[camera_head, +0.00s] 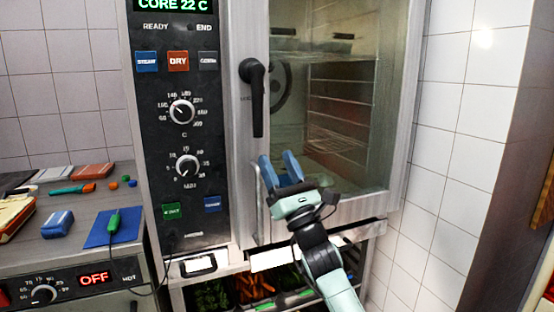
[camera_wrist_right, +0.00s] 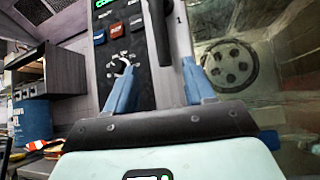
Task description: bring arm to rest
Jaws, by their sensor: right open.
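My right gripper (camera_head: 281,170) is open and empty, with two blue fingers, in front of the lower left part of the oven's glass door (camera_head: 345,120). In the right wrist view the two blue fingers (camera_wrist_right: 160,92) stand apart with nothing between them. The black door handle (camera_head: 254,98) is above and to the left of the gripper, apart from it in the head view. My right arm comes in from the bottom right. My left gripper is not in view.
The oven control panel (camera_head: 183,120) shows CORE 22 C. A steel counter (camera_head: 30,240) on the left bears a blue mat (camera_head: 100,238), a green-handled probe (camera_head: 114,222) and a blue block (camera_head: 57,224). Vegetable bins (camera_head: 252,288) sit below the oven. A tiled wall (camera_head: 460,110) bounds the right.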

